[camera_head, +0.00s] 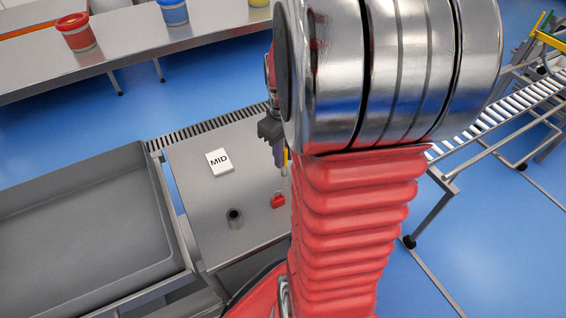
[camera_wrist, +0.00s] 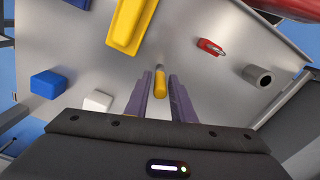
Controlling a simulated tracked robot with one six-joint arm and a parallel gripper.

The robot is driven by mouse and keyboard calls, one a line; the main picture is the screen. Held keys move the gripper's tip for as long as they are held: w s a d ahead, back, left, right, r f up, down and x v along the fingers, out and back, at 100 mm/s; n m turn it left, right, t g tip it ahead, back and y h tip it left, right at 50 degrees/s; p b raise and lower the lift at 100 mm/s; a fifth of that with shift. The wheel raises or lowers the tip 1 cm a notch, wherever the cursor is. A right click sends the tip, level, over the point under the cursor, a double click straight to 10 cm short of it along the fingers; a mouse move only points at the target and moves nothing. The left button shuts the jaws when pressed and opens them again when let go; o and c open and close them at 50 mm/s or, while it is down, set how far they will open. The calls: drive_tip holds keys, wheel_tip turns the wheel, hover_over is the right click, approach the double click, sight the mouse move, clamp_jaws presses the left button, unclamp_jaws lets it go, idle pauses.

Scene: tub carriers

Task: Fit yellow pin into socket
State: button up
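The yellow pin (camera_wrist: 160,83) shows between the two purple fingers of my gripper (camera_wrist: 161,85) in the wrist view. A narrow gap seems to show on each side of it, so the fingers look open around it. In the head view the pin (camera_head: 285,157) shows as a thin yellow strip beside the fingers of my gripper (camera_head: 280,155), low over the grey table; my arm partly hides this area. The socket, a dark hollow cylinder (camera_head: 235,217), stands upright on the table, apart from the pin. It also shows at right in the wrist view (camera_wrist: 258,75).
A red clip-like piece (camera_head: 278,201) lies between socket and gripper. A white MID card (camera_head: 218,160) lies on the table. The wrist view shows a yellow bar (camera_wrist: 135,25), a blue block (camera_wrist: 48,84) and a white block (camera_wrist: 98,101) nearby. A grey tub (camera_head: 85,220) stands left.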

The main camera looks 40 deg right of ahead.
clamp_jaws()
drive_tip(key=shift+r, duration=0.1)
wheel_tip(320, 180, up, 28)
idle(0.7)
idle(0.5)
